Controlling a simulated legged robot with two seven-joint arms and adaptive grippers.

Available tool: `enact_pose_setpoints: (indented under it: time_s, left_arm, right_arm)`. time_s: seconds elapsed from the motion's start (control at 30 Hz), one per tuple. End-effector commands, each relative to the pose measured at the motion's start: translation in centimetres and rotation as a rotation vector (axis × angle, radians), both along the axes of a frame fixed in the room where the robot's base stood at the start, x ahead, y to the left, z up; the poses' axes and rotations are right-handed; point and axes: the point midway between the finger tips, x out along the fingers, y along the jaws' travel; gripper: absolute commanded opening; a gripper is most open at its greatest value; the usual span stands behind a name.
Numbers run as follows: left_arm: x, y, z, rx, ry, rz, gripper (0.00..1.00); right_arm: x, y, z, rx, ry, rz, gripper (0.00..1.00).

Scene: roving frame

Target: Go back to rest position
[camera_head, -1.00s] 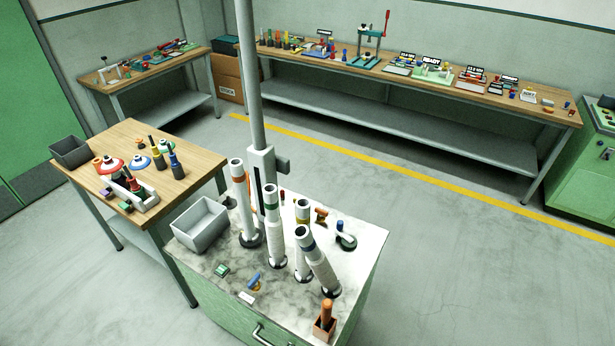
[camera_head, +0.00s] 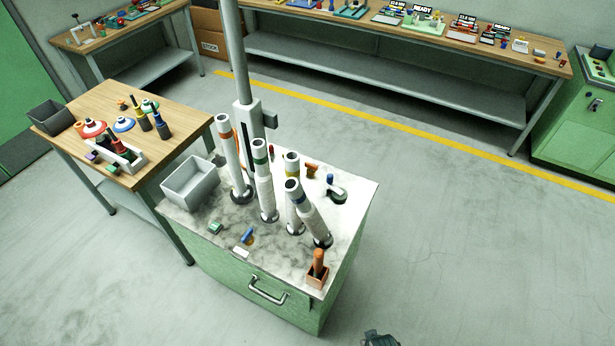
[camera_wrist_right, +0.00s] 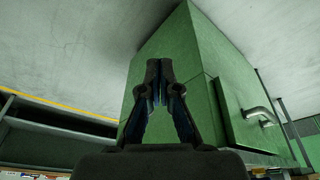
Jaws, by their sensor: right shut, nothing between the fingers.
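My right gripper shows in the right wrist view (camera_wrist_right: 160,90) with its two dark fingers together at the tips and nothing between them. It is apart from the green cabinet (camera_wrist_right: 225,85), which stands behind it in that view. In the head view a small dark part of my right arm (camera_head: 380,339) shows at the bottom edge, over the floor right of the cabinet's front. My left gripper is not in view.
The green cabinet's marbled top (camera_head: 215,215) holds several white tubes, a grey bin (camera_head: 191,183) and an orange-handled item in a copper box (camera_head: 317,275). A wooden table (camera_head: 185,110) stands left. A long bench (camera_head: 400,40) lines the back. Floor at right is clear.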

Motion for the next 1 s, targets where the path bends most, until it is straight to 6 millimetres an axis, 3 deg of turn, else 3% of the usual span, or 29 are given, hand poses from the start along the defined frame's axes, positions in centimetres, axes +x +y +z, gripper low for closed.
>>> enact_pose_setpoints:
  time_s: [0.17, 0.3, 0.43, 0.6, 0.7, 1.0]
  left_arm:
    - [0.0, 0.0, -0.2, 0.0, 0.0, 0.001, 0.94]
    - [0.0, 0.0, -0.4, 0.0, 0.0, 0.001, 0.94]
    - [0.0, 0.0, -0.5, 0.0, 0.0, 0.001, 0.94]
    - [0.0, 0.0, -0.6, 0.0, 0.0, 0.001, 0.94]
    - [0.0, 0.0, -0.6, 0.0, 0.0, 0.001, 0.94]
    - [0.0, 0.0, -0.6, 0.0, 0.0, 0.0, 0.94]
  right_arm:
    - [-2.8, -0.3, -10.0, -0.005, 0.05, 0.007, 0.0]
    - [-7.5, -1.0, -17.9, -0.01, 0.089, 0.015, 0.0]
    - [-12.9, -1.9, -23.0, -0.014, 0.121, 0.023, 0.0]
    - [-18.3, -3.0, -26.2, -0.018, 0.146, 0.029, 0.0]
    - [-19.9, -3.3, -26.9, -0.02, 0.153, 0.032, 0.0]
    - [-20.6, -3.5, -27.1, -0.02, 0.155, 0.033, 0.0]
